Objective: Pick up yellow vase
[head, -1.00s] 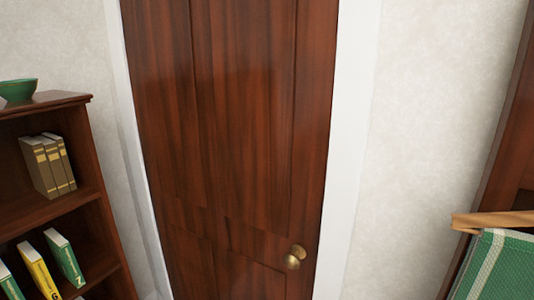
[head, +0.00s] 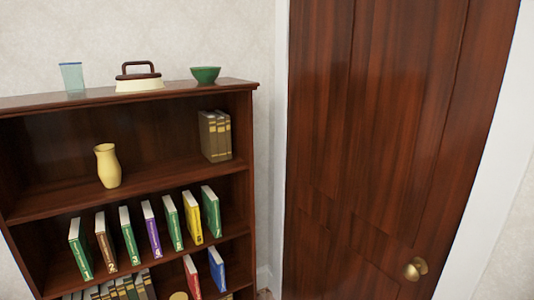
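The yellow vase (head: 108,167) stands upright on the upper inner shelf of a dark wood bookcase, left of the middle of the head view. It is pale yellow with a narrowed neck and a flared mouth. The bookcase (head: 130,202) fills the left half of the view. My gripper is not in view.
Brown books (head: 214,137) stand right of the vase on its shelf. A glass (head: 72,76), a lidded dish (head: 139,84) and a green bowl (head: 205,75) are on top. Several numbered books (head: 128,234) fill the shelf below. A closed door (head: 390,130) stands right.

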